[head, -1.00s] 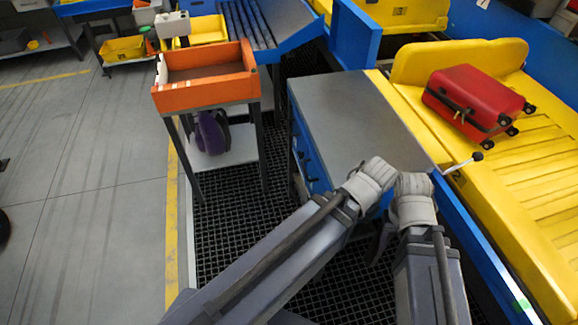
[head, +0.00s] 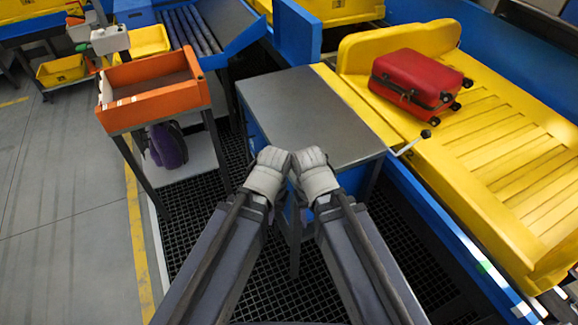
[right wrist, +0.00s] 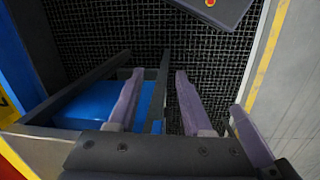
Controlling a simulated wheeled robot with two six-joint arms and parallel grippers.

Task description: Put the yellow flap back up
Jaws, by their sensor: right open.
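A yellow slatted bed (head: 500,165) lies on the blue conveyor frame at right. A raised, rounded yellow panel (head: 400,45) stands across its far end, and a flat yellow strip (head: 355,100) runs between bed and grey table. I cannot tell which yellow part is the flap. My right gripper (head: 315,172) and left gripper (head: 268,172) are side by side at the table's near edge, clear of all yellow parts. Their fingers are hidden in the head view. In the right wrist view, my right gripper (right wrist: 158,75) is open and empty, above dark floor grating.
A grey-topped table (head: 315,115) stands ahead of the grippers. A crank handle (head: 410,143) with a black knob sticks out by its right corner. A red suitcase (head: 420,78) lies on the yellow bed. An orange tray (head: 160,105) sits on a stand at left.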

